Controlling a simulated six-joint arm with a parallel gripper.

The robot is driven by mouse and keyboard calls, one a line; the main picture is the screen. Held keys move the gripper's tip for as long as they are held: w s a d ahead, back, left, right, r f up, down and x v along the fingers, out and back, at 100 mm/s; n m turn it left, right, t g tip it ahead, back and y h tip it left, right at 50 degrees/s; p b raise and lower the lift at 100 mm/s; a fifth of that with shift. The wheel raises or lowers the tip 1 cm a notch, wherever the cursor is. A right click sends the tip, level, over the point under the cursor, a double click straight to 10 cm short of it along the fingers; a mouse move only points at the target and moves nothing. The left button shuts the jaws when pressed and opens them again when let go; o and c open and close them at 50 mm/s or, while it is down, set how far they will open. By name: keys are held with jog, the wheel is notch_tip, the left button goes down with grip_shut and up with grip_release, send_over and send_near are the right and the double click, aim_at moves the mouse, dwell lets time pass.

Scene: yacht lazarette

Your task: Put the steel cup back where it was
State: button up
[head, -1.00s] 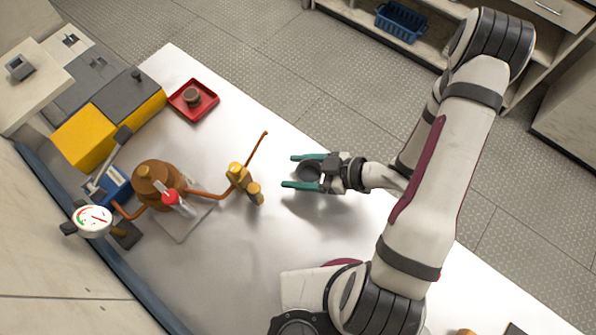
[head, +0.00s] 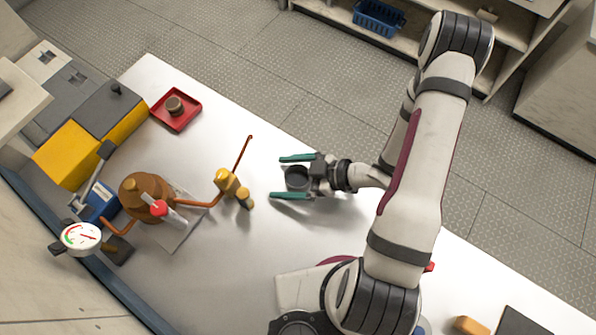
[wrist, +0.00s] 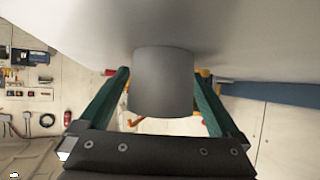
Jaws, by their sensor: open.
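The steel cup (head: 297,178) stands on the pale bench top, its dark round opening facing up in the head view. In the wrist view the cup (wrist: 162,80) is a plain grey cylinder between the two green fingers. My gripper (head: 276,177) is open around the cup, one finger on each side. In the wrist view a gap shows between the cup and each finger of my gripper (wrist: 160,74). The underside of the cup is hidden.
A brass valve (head: 230,184) with a thin copper pipe stands just left of my fingertips. Beyond it are a copper pot (head: 146,193), a gauge (head: 81,238) and a yellow-grey box (head: 68,154). A red tray (head: 188,121) holds a small brown item. Bench around the cup is clear.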

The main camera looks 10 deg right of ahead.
jog(key=shift+r, duration=0.15)
jog(key=v, duration=1.1)
jog(key=shift+d+r, duration=0.1)
jog(key=shift+d, duration=0.2)
jog(key=w+d+m+h, duration=0.1)
jog(key=w+d+h, duration=0.2)
jog(key=w+d, duration=0.1)
jog(key=shift+w+t+h, duration=0.2)
jog(key=shift+t+h, duration=0.1)
jog(key=shift+t, duration=0.1)
jog(key=w+d+r+m+h, duration=0.5)
jog(key=d+r+m+h, duration=0.2)
jog(key=d+h, duration=0.25)
jog(key=s+r+m+h, duration=0.2)
jog(key=s+r+m, duration=0.2)
jog(key=s+a+r+m+g+y, duration=0.2)
jog(key=s+a+m+g, duration=0.1)
jog(key=s+a, duration=0.5)
jog(key=s+a+r+m+g+y, duration=0.2)
jog(key=s+a+r+m+y, duration=0.1)
jog(key=s+a, duration=0.5)
jog(key=a+m, duration=0.1)
jog(key=a, duration=0.2)
jog(key=shift+s+a+g+y, duration=0.3)
jog(key=shift+s+g+y, duration=0.05)
jog(key=shift+g, duration=0.05)
jog(key=shift+r, duration=0.1)
